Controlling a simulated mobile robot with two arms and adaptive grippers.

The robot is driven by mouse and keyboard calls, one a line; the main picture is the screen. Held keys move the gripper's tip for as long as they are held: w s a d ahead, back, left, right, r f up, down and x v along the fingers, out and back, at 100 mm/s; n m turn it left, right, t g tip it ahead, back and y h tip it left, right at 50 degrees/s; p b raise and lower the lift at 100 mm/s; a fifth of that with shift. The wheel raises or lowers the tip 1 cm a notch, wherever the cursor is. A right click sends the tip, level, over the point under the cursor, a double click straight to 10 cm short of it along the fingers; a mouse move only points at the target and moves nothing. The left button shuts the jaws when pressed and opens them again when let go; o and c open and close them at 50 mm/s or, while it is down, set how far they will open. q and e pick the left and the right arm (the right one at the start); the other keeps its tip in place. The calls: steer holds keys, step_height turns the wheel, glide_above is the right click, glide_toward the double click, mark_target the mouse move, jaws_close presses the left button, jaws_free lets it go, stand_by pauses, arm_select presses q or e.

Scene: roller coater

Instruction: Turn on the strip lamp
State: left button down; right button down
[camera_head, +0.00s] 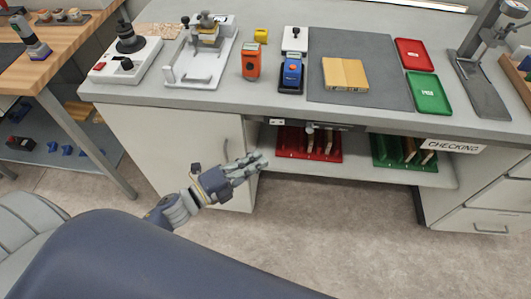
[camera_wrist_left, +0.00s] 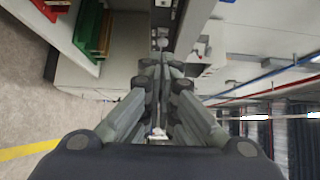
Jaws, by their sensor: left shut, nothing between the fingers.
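A bright white strip (camera_head: 425,4), which looks like the strip lamp, is cut off by the top edge of the head view at the back of the bench. I cannot tell whether it is lit. My left gripper (camera_head: 262,160) is shut and empty, in front of the bench's open shelf, below the worktop edge and by the cabinet door. In the wrist view the left gripper (camera_wrist_left: 161,68) points at the bench underside, with a small pale round part (camera_wrist_left: 162,43) beyond its tips. I cannot identify a lamp switch for certain. My right gripper is not in view.
The grey bench (camera_head: 200,97) carries a press stand, an orange gauge (camera_head: 251,62), a blue device (camera_head: 291,73), wooden panels (camera_head: 345,74), and red and green trays. A dark fitting (camera_head: 325,127) hangs under its front edge. Red (camera_head: 290,145) and green bins sit on the shelf. Floor in front is clear.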

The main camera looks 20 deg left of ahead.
arm_select(q)
steer(key=s+a+f+n+g+y, duration=0.1)
steer(key=s+a+f+n+y, duration=0.2)
steer(key=f, duration=0.6)
steer(key=s+a+f+n+g+y, duration=0.1)
steer(key=a+f+n+g+y, duration=0.15)
steer(key=f+n, duration=0.45)
steer(key=s+a+f+n+y, duration=0.3)
steer(key=f, duration=0.8)
steer(key=s+f+n+g+y, duration=0.1)
steer(key=s+f+n+g, duration=0.4)
steer(key=s+f, duration=0.85)
steer(key=s+d+f+n+g, duration=0.1)
steer(key=s+f, duration=0.3)
steer(key=s, duration=0.4)
steer(key=s+d+f+n+g, duration=0.2)
steer(key=s+f+n+g, duration=0.1)
steer(key=s, duration=0.4)
steer(key=shift+s+f+g, duration=0.4)
steer(key=shift+g, duration=0.35)
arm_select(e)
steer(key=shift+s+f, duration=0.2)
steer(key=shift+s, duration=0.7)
arm_select(q)
steer(key=shift+d+y, duration=0.1)
steer(key=shift+y, duration=0.15)
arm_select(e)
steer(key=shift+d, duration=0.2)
